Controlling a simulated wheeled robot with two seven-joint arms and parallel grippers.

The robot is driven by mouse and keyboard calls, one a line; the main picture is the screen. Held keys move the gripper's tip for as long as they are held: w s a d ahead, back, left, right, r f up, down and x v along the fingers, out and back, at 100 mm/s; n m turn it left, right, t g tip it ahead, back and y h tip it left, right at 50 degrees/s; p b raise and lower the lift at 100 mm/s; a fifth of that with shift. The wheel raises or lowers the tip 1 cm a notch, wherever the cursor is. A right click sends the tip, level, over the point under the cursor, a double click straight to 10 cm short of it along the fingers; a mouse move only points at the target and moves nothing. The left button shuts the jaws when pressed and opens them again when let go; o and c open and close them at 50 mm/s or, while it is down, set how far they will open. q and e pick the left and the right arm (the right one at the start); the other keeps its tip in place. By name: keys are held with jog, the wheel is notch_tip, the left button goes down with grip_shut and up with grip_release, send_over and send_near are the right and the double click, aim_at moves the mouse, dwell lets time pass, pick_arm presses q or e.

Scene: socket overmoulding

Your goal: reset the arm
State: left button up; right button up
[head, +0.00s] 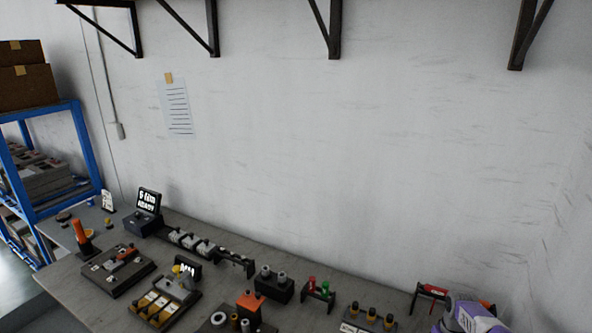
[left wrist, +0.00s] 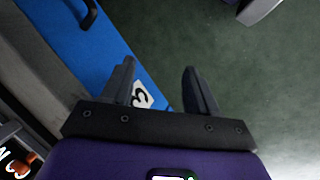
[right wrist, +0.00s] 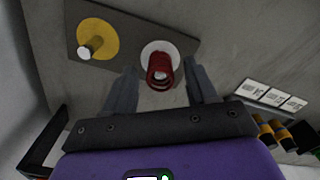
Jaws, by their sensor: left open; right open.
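My right gripper (right wrist: 163,92) is open in the right wrist view. Its two fingers stand on either side of a red cylindrical part (right wrist: 160,70) on a white disc, and I cannot tell whether they touch it. In the head view part of my right arm shows at the lower right, but its fingers are out of frame. My left gripper (left wrist: 162,88) is open and empty in the left wrist view, above a green floor and a blue strip with a tag marked 3 (left wrist: 141,96). My left arm is not in the head view.
In the right wrist view, a plate (right wrist: 119,38) carries a yellow disc (right wrist: 97,39) beside the red part. Three white cards (right wrist: 271,95) lie to the right. In the head view, the grey bench (head: 225,285) holds several fixtures, and a blue rack (head: 80,150) stands at left.

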dwell(0.3)
jog(key=shift+f+b, duration=0.45)
jog(key=shift+f, duration=0.1)
jog(key=shift+r, duration=0.1)
notch_tip(320, 180, up, 7)
notch_tip(320, 180, down, 8)
jog(key=shift+r, duration=0.15)
notch_tip(320, 180, up, 5)
jog(key=p, duration=0.3)
jog(key=shift+r, duration=0.15)
jog(key=shift+r+p, duration=0.6)
jog(key=shift+p, duration=0.15)
jog(key=shift+r+p, duration=1.3)
jog(key=shift+r, duration=0.85)
